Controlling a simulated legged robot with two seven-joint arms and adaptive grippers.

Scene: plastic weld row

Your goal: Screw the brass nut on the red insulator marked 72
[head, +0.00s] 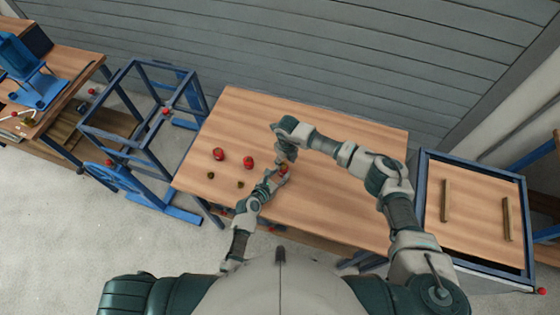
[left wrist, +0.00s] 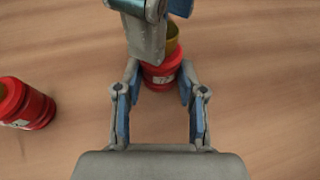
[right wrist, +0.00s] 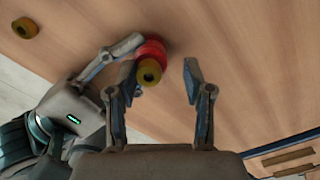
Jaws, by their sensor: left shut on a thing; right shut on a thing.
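A red insulator (head: 284,169) stands on the wooden table between the fingers of my left gripper (head: 275,178), which is shut on it. In the left wrist view this insulator (left wrist: 160,76) carries a white label, whose number I cannot read fully. A brass nut (left wrist: 172,42) sits at its top. It also shows in the right wrist view (right wrist: 149,70), in front of the insulator (right wrist: 152,50). My right gripper (head: 285,157) is above the insulator, shut on the nut. Its fingers partly hide the nut in the left wrist view. I cannot tell how far the thread is engaged.
Two more red insulators (head: 218,154) (head: 248,162) stand on the table (head: 340,210) to the left. Two loose brass nuts (head: 210,175) (head: 240,184) lie before them. A blue frame (head: 140,120) is at left, a blue-edged panel (head: 478,210) at right. The table's right side is clear.

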